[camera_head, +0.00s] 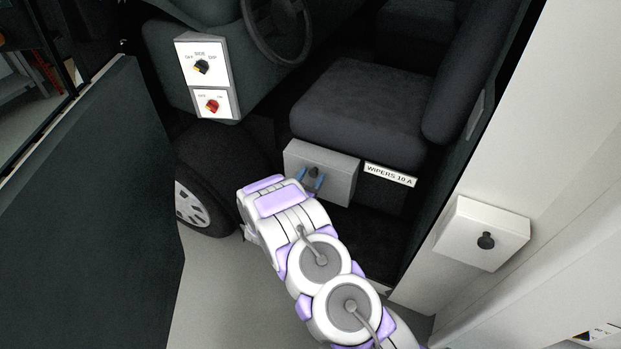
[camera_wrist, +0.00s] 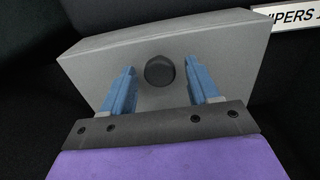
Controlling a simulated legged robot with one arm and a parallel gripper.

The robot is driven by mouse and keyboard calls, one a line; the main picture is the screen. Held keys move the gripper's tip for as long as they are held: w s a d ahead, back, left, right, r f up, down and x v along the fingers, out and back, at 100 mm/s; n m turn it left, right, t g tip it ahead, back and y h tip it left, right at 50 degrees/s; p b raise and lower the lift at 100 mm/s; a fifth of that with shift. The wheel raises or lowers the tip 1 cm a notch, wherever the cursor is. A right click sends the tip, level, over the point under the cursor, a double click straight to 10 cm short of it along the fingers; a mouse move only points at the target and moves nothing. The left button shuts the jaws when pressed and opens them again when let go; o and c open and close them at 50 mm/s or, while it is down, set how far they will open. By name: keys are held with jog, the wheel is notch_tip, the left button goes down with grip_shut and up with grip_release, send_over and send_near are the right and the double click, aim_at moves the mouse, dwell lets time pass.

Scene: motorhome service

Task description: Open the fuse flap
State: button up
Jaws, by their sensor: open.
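The fuse flap (camera_head: 335,178) is the grey front of a box below the seat, and it looks shut. A round black knob (camera_head: 313,171) sticks out of it. In the wrist view the flap (camera_wrist: 220,62) fills the middle and its knob (camera_wrist: 160,71) lies between the blue fingertips. My gripper (camera_wrist: 161,84) is open, one finger on each side of the knob with a gap on both sides. In the head view my gripper (camera_head: 311,181) reaches the flap from below, and my arm hides part of the floor.
A label reading "WIPERS 10 A" (camera_head: 390,175) is right of the box. The seat (camera_head: 360,112) is above it. A white box with a black knob (camera_head: 482,233) is at right. A switch panel (camera_head: 203,67) is upper left; an open door (camera_head: 95,190) stands at left.

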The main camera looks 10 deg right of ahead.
jog(key=shift+a, duration=0.15)
grip_shut()
dwell(0.4)
